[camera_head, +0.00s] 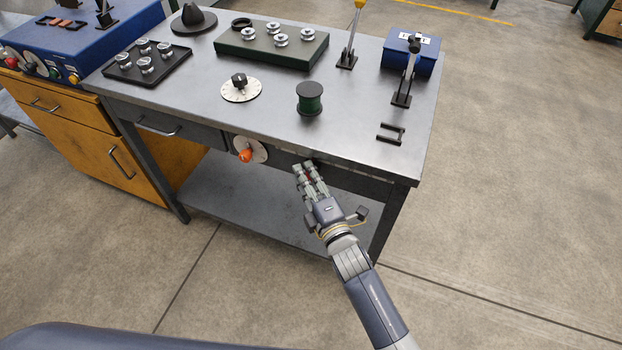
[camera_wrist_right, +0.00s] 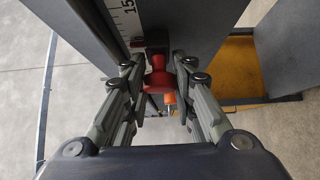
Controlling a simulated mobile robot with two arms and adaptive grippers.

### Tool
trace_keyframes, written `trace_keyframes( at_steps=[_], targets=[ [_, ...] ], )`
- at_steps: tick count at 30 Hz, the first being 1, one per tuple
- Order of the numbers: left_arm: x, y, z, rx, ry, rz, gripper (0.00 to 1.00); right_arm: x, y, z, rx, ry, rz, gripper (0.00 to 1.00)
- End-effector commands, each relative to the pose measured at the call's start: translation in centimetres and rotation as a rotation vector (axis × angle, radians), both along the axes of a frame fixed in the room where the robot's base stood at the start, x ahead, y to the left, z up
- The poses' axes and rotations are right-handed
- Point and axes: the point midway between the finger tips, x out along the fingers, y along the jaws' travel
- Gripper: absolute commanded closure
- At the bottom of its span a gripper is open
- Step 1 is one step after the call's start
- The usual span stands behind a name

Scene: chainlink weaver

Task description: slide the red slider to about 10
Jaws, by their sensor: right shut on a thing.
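The red slider (camera_wrist_right: 158,80) has a round red knob and sits at the front face of the metal workbench (camera_head: 370,150). My right gripper (camera_head: 311,172) is at that front face, with its fingers closed around the slider from both sides. In the head view the fingers hide nearly all of the slider. In the right wrist view a white scale (camera_wrist_right: 127,18) with black ticks and the number 15 runs beside the slider. The other scale numbers are hidden or too small to read. My left gripper is not in view.
An orange knob (camera_head: 246,155) on a white dial is on the front face, left of my right gripper. A green spool (camera_head: 309,98), a black-knob dial (camera_head: 240,88) and a black lever (camera_head: 407,75) stand on the bench top. A lower shelf (camera_head: 240,205) lies below.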

Motion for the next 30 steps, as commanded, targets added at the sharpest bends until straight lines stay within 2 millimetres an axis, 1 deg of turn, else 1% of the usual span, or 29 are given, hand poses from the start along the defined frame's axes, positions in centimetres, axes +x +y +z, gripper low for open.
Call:
trace_keyframes(
  at_steps=[1,2,3,4,5,14,17,20,30],
  targets=[
    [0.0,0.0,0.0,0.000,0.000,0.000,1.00,0.0,-0.1,-0.2,-0.002,0.002,-0.001,1.00],
    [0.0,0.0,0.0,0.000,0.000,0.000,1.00,0.0,-0.1,-0.2,-0.002,0.002,-0.001,0.73],
    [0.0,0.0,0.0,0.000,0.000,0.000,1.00,0.0,-0.1,-0.2,-0.002,0.002,-0.001,0.64],
    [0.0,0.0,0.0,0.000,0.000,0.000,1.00,0.0,-0.1,-0.1,-0.002,0.002,-0.001,0.57],
    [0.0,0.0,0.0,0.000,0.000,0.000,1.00,0.0,-0.1,-0.1,-0.001,0.003,-0.001,0.55],
    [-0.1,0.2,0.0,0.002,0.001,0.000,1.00,-0.1,-0.1,-0.1,0.000,0.001,0.000,0.55],
    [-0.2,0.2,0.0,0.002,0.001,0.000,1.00,-0.5,-0.3,-0.1,-0.002,0.001,-0.001,0.55],
    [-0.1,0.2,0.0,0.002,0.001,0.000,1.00,-1.7,-0.9,-0.2,-0.002,0.002,-0.001,0.55],
    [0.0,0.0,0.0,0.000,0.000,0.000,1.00,-8.0,-4.1,-0.2,-0.003,0.004,0.000,0.55]
  ],
)
